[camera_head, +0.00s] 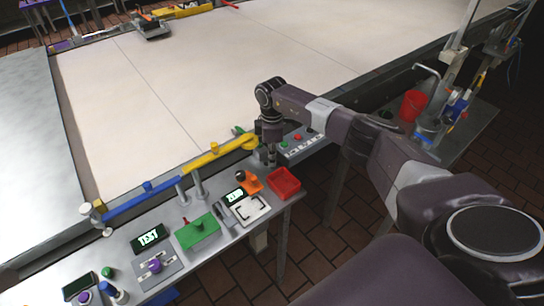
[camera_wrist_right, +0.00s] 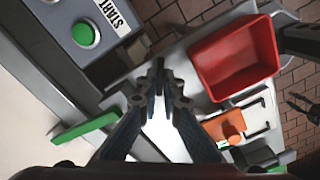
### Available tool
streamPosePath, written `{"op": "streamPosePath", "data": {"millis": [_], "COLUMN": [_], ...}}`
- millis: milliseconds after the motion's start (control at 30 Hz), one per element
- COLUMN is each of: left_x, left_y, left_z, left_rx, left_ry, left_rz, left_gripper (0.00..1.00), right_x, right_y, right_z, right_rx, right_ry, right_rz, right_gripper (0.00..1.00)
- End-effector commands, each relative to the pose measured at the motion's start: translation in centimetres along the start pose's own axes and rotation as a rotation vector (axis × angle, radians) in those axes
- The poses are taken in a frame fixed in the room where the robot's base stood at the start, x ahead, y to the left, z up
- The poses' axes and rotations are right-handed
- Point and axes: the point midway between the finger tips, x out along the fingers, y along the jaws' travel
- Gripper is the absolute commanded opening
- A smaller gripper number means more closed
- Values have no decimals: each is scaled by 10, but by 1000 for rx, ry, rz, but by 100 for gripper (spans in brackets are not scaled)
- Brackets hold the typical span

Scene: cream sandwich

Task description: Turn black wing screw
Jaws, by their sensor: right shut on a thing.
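My right gripper (camera_head: 271,157) points down at the table's far right corner, beside the control box. In the right wrist view its fingers (camera_wrist_right: 159,92) come together on a small dark piece (camera_wrist_right: 159,68), which looks like the black wing screw. The fingers cover most of it, so its wings and angle cannot be made out. In the head view the screw is hidden by the gripper. My left gripper is not in view.
A control box (camera_wrist_right: 97,30) with a green START button (camera_wrist_right: 85,35) stands close beside the gripper. A red bin (camera_head: 285,183) and an orange piece (camera_head: 250,184) are near. A yellow bar (camera_head: 215,156) and green lever (camera_wrist_right: 83,128) lie left.

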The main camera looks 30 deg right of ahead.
Motion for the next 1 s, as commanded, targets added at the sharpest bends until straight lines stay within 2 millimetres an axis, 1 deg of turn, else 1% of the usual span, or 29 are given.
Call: {"op": "streamPosePath", "data": {"millis": [33, 300, 733, 767, 900, 1000], "left_x": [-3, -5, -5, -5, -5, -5], "left_y": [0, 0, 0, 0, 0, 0], "left_z": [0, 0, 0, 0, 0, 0], "left_rx": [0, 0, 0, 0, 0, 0], "left_ry": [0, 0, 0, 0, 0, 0], "left_rz": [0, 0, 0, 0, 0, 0], "left_gripper": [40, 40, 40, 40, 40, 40], "right_x": [-3, -3, -3, -3, -2, -1], "right_y": [2, 2, 3, 3, 2, 1], "right_z": [0, 0, 0, 0, 0, 0], "right_rx": [21, 83, 90, 90, 90, 89], "right_ry": [1, 1, 2, 2, 1, 1], "right_rz": [5, 6, 6, 6, 5, 3], "right_gripper": [0, 0, 0, 8, 23, 23]}}
